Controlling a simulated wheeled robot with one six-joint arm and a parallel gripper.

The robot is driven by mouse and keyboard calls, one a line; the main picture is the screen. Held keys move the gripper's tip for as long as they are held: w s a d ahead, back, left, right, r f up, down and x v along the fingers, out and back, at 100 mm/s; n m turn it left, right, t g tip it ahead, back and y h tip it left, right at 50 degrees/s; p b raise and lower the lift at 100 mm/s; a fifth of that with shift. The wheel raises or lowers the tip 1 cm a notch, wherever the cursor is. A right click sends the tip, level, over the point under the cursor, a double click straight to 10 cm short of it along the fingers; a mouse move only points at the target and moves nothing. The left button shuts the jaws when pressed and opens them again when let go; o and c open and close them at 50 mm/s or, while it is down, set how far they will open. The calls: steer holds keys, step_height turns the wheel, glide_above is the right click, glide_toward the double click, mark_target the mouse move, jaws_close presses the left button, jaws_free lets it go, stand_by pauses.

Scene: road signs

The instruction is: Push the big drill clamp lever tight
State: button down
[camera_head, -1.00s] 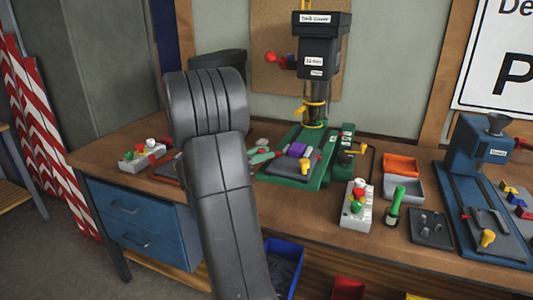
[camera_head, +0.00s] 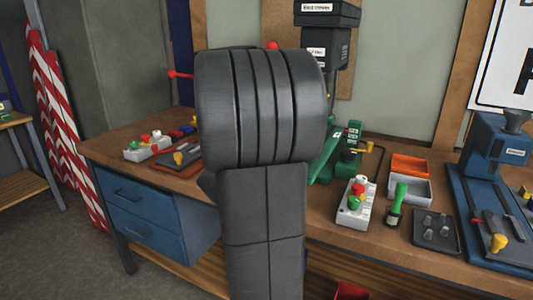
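The big drill stands at the back of the bench, with its black head (camera_head: 326,48) showing above my arm. Its green base (camera_head: 345,150) shows only at the right edge of my arm. The clamp and its lever on that base are hidden behind my dark grey arm links.
Left on the bench (camera_head: 125,142) are a control box (camera_head: 147,147) and a red-based fixture (camera_head: 178,163). Right are another control box (camera_head: 356,202), a green-handled tool (camera_head: 396,206), orange (camera_head: 409,165) and grey (camera_head: 409,188) bins, a dark tray (camera_head: 435,233) and a blue machine (camera_head: 490,165).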

stand_by(0.5)
steer(key=c, duration=1.3)
jaws_free()
steer(key=shift+d, duration=0.1)
steer(key=shift+o, duration=0.2)
steer(key=shift+s, duration=0.1)
steer(key=v, duration=1.3)
steer(key=shift+s, duration=0.35)
steer(key=shift+w, duration=0.1)
steer(key=x, duration=1.3)
steer(key=shift+w, duration=0.35)
